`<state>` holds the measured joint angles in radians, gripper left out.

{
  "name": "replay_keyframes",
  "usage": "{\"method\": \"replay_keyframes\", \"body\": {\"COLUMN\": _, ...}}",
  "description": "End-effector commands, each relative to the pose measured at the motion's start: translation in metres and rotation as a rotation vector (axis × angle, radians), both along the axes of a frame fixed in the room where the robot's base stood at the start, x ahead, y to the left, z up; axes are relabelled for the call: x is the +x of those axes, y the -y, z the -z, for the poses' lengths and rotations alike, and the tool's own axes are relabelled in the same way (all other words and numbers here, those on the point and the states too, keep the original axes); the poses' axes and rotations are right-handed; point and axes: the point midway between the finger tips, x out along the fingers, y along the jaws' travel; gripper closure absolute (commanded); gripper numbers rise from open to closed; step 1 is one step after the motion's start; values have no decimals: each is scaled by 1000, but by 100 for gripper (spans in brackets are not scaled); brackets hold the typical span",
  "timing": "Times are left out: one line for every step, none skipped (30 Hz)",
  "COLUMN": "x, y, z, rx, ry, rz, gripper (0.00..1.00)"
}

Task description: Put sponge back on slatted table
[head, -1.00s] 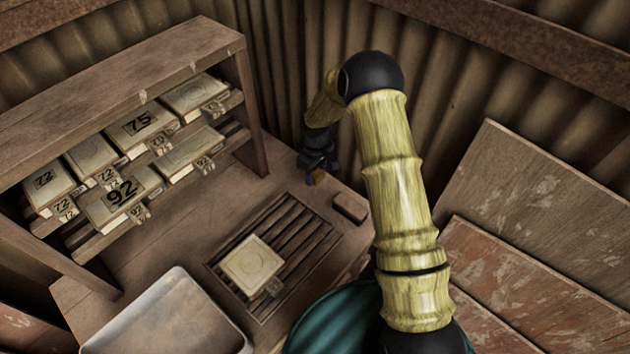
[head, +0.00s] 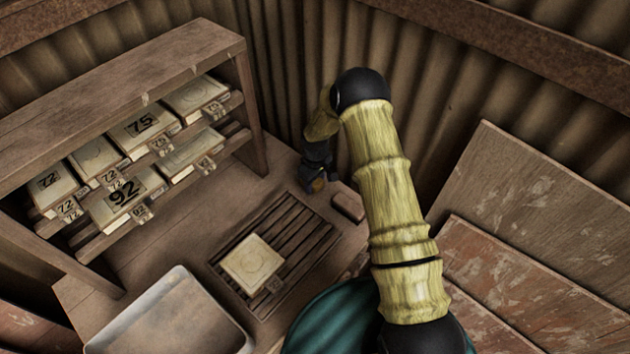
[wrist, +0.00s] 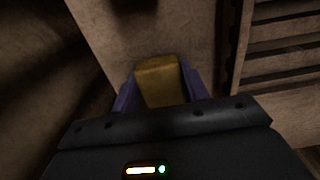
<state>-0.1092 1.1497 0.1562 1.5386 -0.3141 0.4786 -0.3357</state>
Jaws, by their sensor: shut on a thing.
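A yellow-brown sponge (wrist: 160,80) is held between the two purple fingers of my gripper (wrist: 158,92) in the wrist view. In the head view my gripper (head: 317,186) is at the back corner of the bench, with a small bit of yellow sponge (head: 319,185) showing at its tip. The slatted table (head: 312,232) lies in front of it, towards the lower left, with a square pale tile on it. Its slats also show at the right of the wrist view (wrist: 285,48). I cannot tell whether the sponge touches the bench top.
The pale tile (head: 253,264) covers part of the slats. A small brown block (head: 348,207) sits right of my gripper. A shelf (head: 150,60) with numbered tiles stands at left, and a grey tray (head: 165,320) at lower left. Corrugated walls close in behind my gripper.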

Motion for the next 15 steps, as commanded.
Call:
{"method": "replay_keyframes", "body": {"x": 0, "y": 0, "z": 0, "rx": 0, "ry": 0, "rz": 0, "gripper": 80}}
{"method": "replay_keyframes", "body": {"x": 0, "y": 0, "z": 2, "rx": 0, "ry": 0, "rz": 0, "gripper": 80}}
{"method": "replay_keyframes", "body": {"x": 0, "y": 0, "z": 3, "rx": 0, "ry": 0, "rz": 0, "gripper": 80}}
{"method": "replay_keyframes", "body": {"x": 0, "y": 0, "z": 4, "rx": 0, "ry": 0, "rz": 0, "gripper": 80}}
{"method": "replay_keyframes", "body": {"x": 0, "y": 0, "z": 3, "rx": 0, "ry": 0, "rz": 0, "gripper": 51}}
{"method": "replay_keyframes", "body": {"x": 0, "y": 0, "z": 2, "rx": 0, "ry": 0, "rz": 0, "gripper": 44}}
{"method": "replay_keyframes", "body": {"x": 0, "y": 0, "z": 2, "rx": 0, "ry": 0, "rz": 0, "gripper": 38}}
{"method": "replay_keyframes", "body": {"x": 0, "y": 0, "z": 2, "rx": 0, "ry": 0, "rz": 0, "gripper": 34}}
{"method": "replay_keyframes", "body": {"x": 0, "y": 0, "z": 2, "rx": 0, "ry": 0, "rz": 0, "gripper": 34}}
{"method": "replay_keyframes", "body": {"x": 0, "y": 0, "z": 2, "rx": 0, "ry": 0, "rz": 0, "gripper": 34}}
{"method": "replay_keyframes", "body": {"x": 0, "y": 0, "z": 2, "rx": 0, "ry": 0, "rz": 0, "gripper": 34}}
{"method": "replay_keyframes", "body": {"x": 0, "y": 0, "z": 2, "rx": 0, "ry": 0, "rz": 0, "gripper": 34}}
{"method": "replay_keyframes", "body": {"x": 0, "y": 0, "z": 2, "rx": 0, "ry": 0, "rz": 0, "gripper": 34}}
{"method": "replay_keyframes", "body": {"x": 0, "y": 0, "z": 2, "rx": 0, "ry": 0, "rz": 0, "gripper": 34}}
{"method": "replay_keyframes", "body": {"x": 0, "y": 0, "z": 2, "rx": 0, "ry": 0, "rz": 0, "gripper": 34}}
